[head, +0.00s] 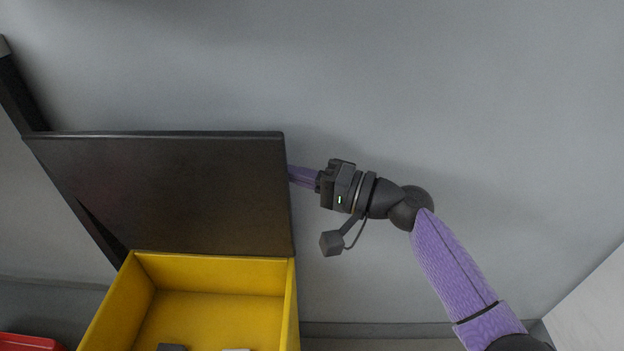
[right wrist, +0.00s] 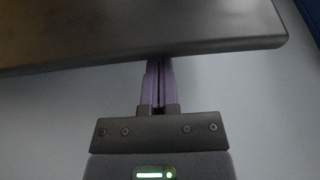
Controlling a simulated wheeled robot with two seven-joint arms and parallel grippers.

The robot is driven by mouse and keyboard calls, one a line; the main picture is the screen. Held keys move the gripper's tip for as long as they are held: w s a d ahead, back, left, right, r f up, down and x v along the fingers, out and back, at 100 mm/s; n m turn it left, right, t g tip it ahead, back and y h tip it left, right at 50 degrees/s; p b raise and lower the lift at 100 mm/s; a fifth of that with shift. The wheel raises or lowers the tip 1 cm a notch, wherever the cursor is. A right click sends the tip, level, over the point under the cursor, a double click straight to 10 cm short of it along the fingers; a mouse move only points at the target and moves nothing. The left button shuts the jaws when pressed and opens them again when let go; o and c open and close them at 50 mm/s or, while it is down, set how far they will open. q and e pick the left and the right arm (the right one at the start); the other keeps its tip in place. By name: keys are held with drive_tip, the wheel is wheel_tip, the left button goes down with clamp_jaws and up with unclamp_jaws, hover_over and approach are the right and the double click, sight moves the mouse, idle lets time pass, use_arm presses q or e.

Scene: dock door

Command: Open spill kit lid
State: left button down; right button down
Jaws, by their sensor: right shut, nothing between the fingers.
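The spill kit is a yellow box (head: 210,272) at the lower left of the head view. Its black lid (head: 165,190) stands raised, close to upright, at the box's back edge. My right gripper (head: 293,176) is at the lid's right edge, with its fingertips partly hidden behind the lid. In the right wrist view the purple fingers (right wrist: 157,85) are shut together with nothing between them. Their tips reach under or behind the dark lid edge (right wrist: 150,48); I cannot tell whether they touch it. My left gripper does not show.
A grey wall (head: 480,110) is behind the lid and my right arm. A dark post (head: 18,90) stands behind the lid at the left. A red object (head: 28,343) is at the lower left corner. Small items (head: 172,347) lie inside the box. A white surface (head: 590,305) is at the lower right.

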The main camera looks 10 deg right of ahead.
sight(265, 188)
drive_tip(key=s, duration=0.2)
drive_tip(key=s+n, duration=0.1)
drive_tip(key=shift+s+a+f, duration=0.25)
drive_tip(key=shift+a+f, duration=0.05)
drive_tip(key=shift+a, duration=0.05)
drive_tip(key=shift+s, duration=0.3)
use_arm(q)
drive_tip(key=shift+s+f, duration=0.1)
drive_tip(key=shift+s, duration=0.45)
